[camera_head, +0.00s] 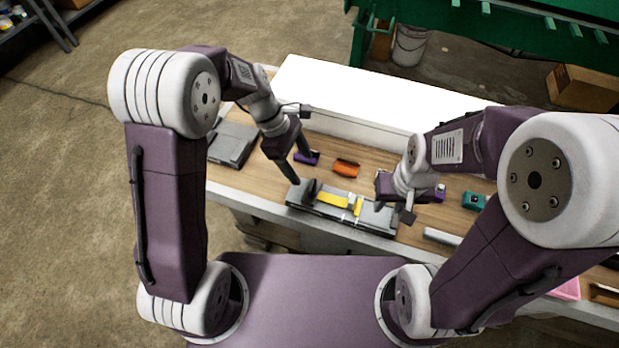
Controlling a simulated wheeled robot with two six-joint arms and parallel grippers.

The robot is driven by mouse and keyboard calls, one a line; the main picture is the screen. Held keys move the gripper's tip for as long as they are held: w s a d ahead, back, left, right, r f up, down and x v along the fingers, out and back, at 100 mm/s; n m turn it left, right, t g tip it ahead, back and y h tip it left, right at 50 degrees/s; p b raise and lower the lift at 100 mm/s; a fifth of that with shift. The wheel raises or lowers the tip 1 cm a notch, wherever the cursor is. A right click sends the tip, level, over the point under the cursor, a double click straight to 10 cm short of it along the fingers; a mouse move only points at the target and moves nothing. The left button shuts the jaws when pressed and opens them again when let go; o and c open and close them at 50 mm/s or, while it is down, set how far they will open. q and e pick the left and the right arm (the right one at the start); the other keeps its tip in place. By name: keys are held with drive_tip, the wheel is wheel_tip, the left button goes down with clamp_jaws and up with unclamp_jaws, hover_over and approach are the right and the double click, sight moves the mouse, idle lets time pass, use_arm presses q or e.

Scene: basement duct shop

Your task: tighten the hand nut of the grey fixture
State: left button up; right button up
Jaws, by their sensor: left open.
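The grey fixture (293,198) is a long, low base near the front edge of the bench, with a yellow strip (331,200) and pale metal pieces on top. A dark upright part (311,188) stands near its left end; I cannot tell if this is the hand nut. My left gripper (306,171) is open and empty, its fingers pointing down just behind and above the fixture's left end. My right gripper (392,208) hangs by the fixture's right end; its fingers are too small and partly hidden to tell their opening.
An orange object (346,168) and a purple one (311,158) lie behind the fixture. A dark grey flat case (231,145) is at the bench's left. A teal object (474,201) and a grey bar (442,237) lie right. A white panel (370,95) borders the back.

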sight(311, 185)
use_arm(q)
drive_tip(key=x, duration=0.8)
drive_tip(key=shift+w+a+f, duration=0.1)
drive_tip(key=shift+a+f, duration=0.1)
drive_tip(key=shift+f, duration=0.1)
drive_tip(key=shift+d+f, duration=0.2)
drive_tip(key=shift+f, duration=0.05)
drive_tip(key=shift+a, duration=0.1)
drive_tip(key=c, duration=1.4)
drive_tip(key=shift+o, duration=0.2)
